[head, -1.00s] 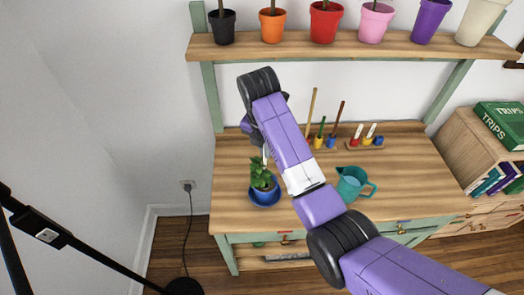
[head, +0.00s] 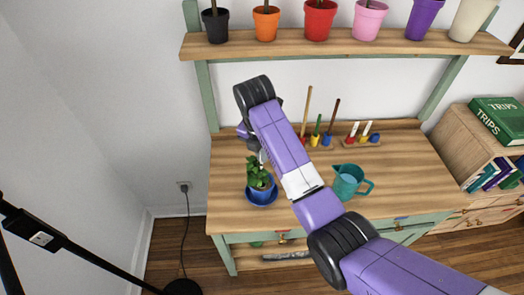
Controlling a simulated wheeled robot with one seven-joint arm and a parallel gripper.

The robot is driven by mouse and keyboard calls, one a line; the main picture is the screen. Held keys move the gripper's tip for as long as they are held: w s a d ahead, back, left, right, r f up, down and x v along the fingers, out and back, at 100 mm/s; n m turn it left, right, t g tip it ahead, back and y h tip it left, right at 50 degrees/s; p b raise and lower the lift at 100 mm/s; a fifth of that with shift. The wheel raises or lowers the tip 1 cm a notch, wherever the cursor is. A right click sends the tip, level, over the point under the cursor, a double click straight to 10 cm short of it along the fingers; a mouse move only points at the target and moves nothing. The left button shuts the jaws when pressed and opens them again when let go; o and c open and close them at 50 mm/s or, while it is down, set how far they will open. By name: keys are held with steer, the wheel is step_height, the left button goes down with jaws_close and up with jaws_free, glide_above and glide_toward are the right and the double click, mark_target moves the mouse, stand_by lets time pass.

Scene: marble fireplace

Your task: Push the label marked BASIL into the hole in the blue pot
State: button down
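The blue pot (head: 261,195) stands on a blue saucer on the wooden bench, with a leafy green plant (head: 258,174) in it. The leaves cover the soil, so the hole does not show. My gripper (head: 263,156) is just above and behind the plant, mostly hidden by my own purple arm. A small pale piece shows there, and I cannot tell whether it is a fingertip or a label. Two white labels (head: 353,129) stand in a small holder (head: 361,142) with red, yellow and blue parts. Their lettering is too small to read.
A teal watering can (head: 346,182) stands right of the pot. A rack of handled tools (head: 317,138) is at the back. A shelf (head: 341,42) with several potted plants hangs above. The bench's right side is clear.

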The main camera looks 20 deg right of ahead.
mark_target(262, 170)
steer(key=shift+f+b, duration=1.05)
steer(key=shift+f, duration=2.2)
steer(key=shift+a+r+p, duration=0.1)
steer(key=shift+p, duration=0.25)
steer(key=shift+p, duration=0.35)
steer(key=shift+w+a+f+b, duration=0.15)
steer(key=shift+f+b, duration=0.15)
steer(key=shift+f, duration=1.65)
stand_by(2.0)
